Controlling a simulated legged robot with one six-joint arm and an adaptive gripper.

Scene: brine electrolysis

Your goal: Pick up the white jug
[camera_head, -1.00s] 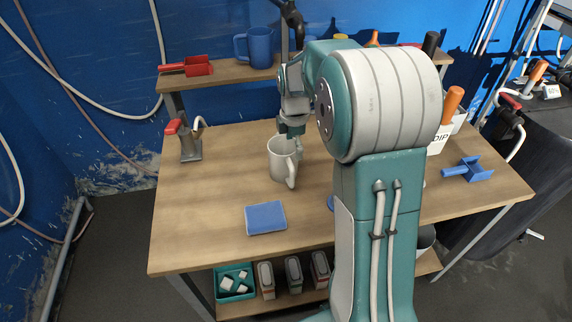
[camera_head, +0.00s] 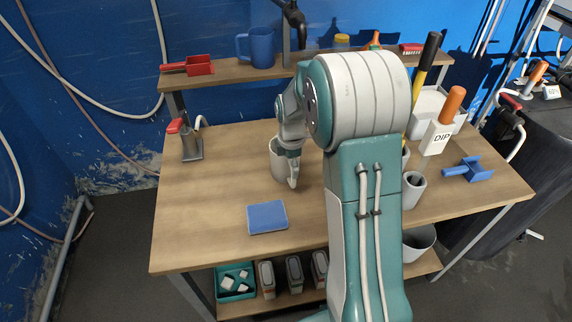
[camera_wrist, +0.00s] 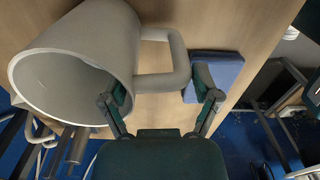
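The white jug (camera_head: 276,164) stands upright on the wooden table, partly hidden behind my gripper (camera_head: 291,170) in the head view. In the wrist view the jug (camera_wrist: 112,32) fills the upper left, with its open mouth facing the camera and its handle (camera_wrist: 180,60) pointing right. My gripper (camera_wrist: 160,92) is open there. One finger shows near the jug's wall and the other just right of the handle, so the handle lies between them. I cannot tell whether either finger touches it.
A blue pad (camera_head: 267,217) lies on the table (camera_head: 195,230) in front of the jug. A tap with a red handle (camera_head: 187,138) stands at the left. A shelf behind holds a red scoop (camera_head: 190,66) and a blue jug (camera_head: 256,47).

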